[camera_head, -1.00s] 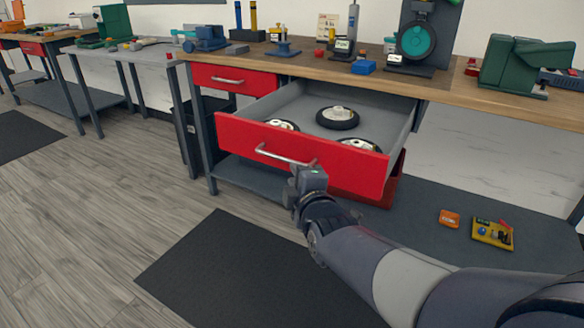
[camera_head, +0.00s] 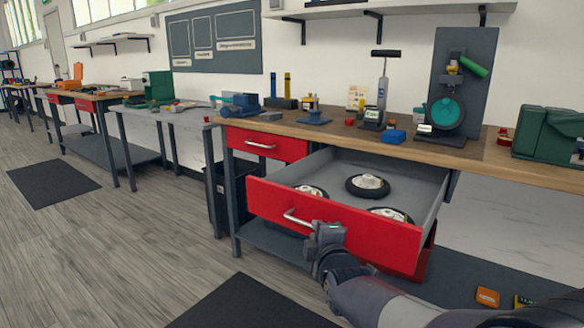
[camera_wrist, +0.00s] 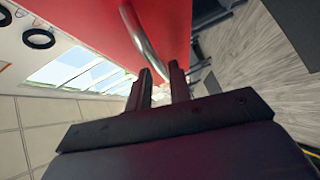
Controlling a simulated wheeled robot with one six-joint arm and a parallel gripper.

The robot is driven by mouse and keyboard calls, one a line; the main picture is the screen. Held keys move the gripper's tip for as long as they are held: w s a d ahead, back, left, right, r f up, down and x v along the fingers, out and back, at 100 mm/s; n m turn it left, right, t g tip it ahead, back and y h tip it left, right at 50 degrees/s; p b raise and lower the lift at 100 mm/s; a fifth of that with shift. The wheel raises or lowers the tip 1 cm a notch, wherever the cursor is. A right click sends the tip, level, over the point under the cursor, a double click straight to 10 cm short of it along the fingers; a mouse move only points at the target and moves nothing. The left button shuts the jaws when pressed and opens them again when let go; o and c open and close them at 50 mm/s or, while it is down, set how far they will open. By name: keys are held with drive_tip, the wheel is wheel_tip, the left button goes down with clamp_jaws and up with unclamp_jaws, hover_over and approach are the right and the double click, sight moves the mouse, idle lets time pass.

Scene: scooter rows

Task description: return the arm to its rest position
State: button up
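My gripper (camera_head: 328,232) is at the right end of the metal handle (camera_head: 298,218) on an open red drawer (camera_head: 375,238). In the wrist view its two dark fingers (camera_wrist: 160,70) stand apart with a gap between them. The handle (camera_wrist: 138,38) runs down to the fingertips there, with its lower end partly hidden by them. I cannot tell whether the fingers touch it. My arm reaches in from the lower right, bent low in front of the drawer.
Wheels (camera_head: 368,184) lie in the drawer. The workbench top (camera_head: 470,152) above holds tools and a green case (camera_head: 550,135). An orange item (camera_head: 488,297) lies on the lower shelf. Open floor with a dark mat (camera_head: 250,305) is at the left front.

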drive_tip(key=x, duration=0.4)
drive_tip(key=shift+b, duration=0.3)
drive_tip(key=shift+w+d, duration=0.1)
